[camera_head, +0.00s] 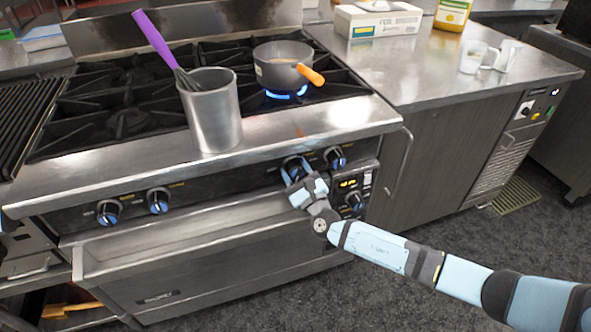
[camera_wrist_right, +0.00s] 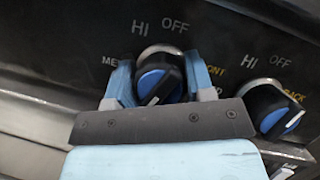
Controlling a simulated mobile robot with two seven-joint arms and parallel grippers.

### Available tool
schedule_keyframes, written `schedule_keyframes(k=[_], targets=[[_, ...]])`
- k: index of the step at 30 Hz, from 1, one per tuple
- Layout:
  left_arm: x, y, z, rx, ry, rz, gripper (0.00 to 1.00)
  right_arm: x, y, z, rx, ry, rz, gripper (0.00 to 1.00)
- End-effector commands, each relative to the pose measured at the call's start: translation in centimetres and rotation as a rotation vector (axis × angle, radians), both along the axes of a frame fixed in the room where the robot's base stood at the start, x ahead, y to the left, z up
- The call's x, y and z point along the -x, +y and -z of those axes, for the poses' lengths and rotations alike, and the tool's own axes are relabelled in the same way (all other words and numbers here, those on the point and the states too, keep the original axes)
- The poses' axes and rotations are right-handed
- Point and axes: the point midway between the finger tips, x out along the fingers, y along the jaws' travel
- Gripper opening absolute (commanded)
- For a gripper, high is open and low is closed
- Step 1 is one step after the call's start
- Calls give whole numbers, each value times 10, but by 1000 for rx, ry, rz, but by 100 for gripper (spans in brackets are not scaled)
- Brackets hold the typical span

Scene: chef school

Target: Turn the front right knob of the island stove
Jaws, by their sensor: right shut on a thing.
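The island stove (camera_head: 240,150) has a row of black and blue knobs along its front panel. The front right knob (camera_head: 293,167) is between the fingers of my right gripper (camera_head: 296,174), which is shut on it. A neighbouring knob (camera_wrist_right: 270,108), marked BACK, is just to the right and free of the fingers. My left gripper is not in view.
A saucepan (camera_head: 280,68) with an orange handle stands over a lit blue flame (camera_head: 286,95). A metal canister (camera_head: 213,115) with a purple-handled whisk (camera_head: 158,40) stands at the stove's front edge. The oven handle ledge (camera_head: 180,237) juts out below the knobs.

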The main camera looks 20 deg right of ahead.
Motion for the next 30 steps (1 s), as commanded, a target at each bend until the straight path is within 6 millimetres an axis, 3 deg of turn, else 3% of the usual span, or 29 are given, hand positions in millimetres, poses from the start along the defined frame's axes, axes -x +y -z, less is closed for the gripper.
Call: schedule_keyframes(k=[12, 13, 16, 25, 30], targets=[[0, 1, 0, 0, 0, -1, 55, 1, 0, 2, 6, 2, -1, 25], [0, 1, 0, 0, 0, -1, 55, 1, 0, 2, 6, 2, -1, 53], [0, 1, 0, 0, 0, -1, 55, 1, 0, 2, 6, 2, -1, 74], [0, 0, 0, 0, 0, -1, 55, 2, 0, 1, 6, 1, 0, 74], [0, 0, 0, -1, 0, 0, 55, 19, -4, 9, 6, 2, 0, 74]])
